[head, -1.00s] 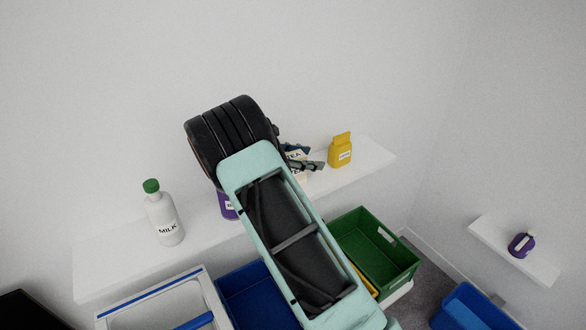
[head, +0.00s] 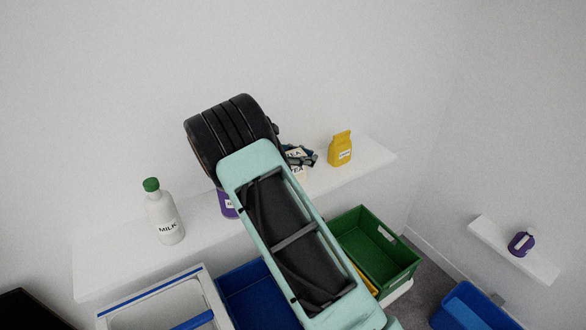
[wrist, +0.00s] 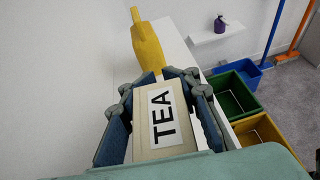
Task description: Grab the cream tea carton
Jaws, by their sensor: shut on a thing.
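The cream tea carton (wrist: 147,112) with its TEA label sits between my gripper's two blue-grey fingers in the wrist view. My gripper (wrist: 160,115) is shut on it, one finger on each side. In the head view the carton (head: 297,171) shows only in part, on or just above the white shelf, behind my arm. My gripper (head: 300,156) is beside it there, partly hidden by my arm.
A milk bottle (head: 163,212) stands at left, and a purple item (head: 229,204) is partly hidden. Green (head: 375,250) and blue (head: 245,290) bins are below.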

